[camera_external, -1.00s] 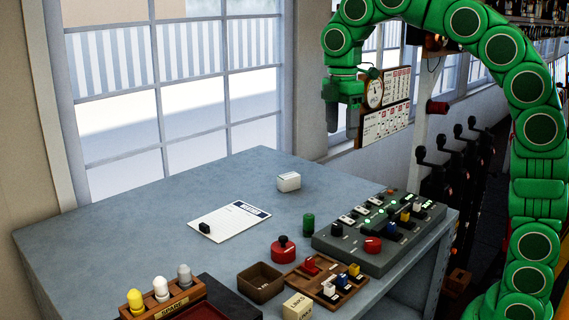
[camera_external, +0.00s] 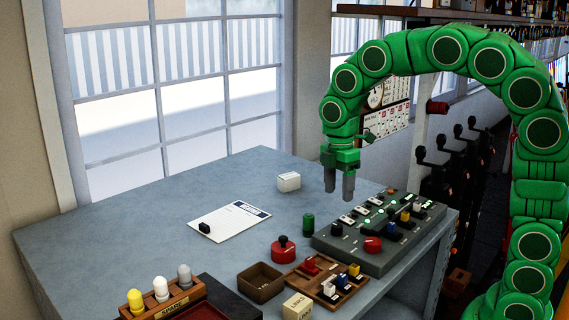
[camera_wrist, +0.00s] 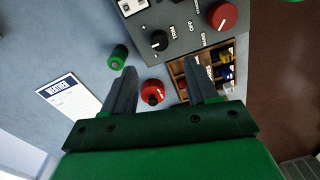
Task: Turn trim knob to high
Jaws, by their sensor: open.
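The grey control panel (camera_external: 398,247) stands on the right part of the bench. A small black knob (camera_external: 336,229) sits at its near left corner, and a larger red knob (camera_external: 372,244) sits at its near edge. The wrist view shows the black knob (camera_wrist: 158,40) between plus and minus marks, and the red knob (camera_wrist: 222,15) to its right. My gripper (camera_external: 339,194) is open and empty, fingers down, above the panel's left end. In the wrist view my gripper (camera_wrist: 160,68) touches nothing.
A green cylinder (camera_external: 308,225) and a red round piece with a black top (camera_external: 283,251) stand left of the panel. A wooden tray (camera_external: 303,281) with blocks and an open brown box (camera_external: 260,283) lie in front. The bench's back left is mostly clear.

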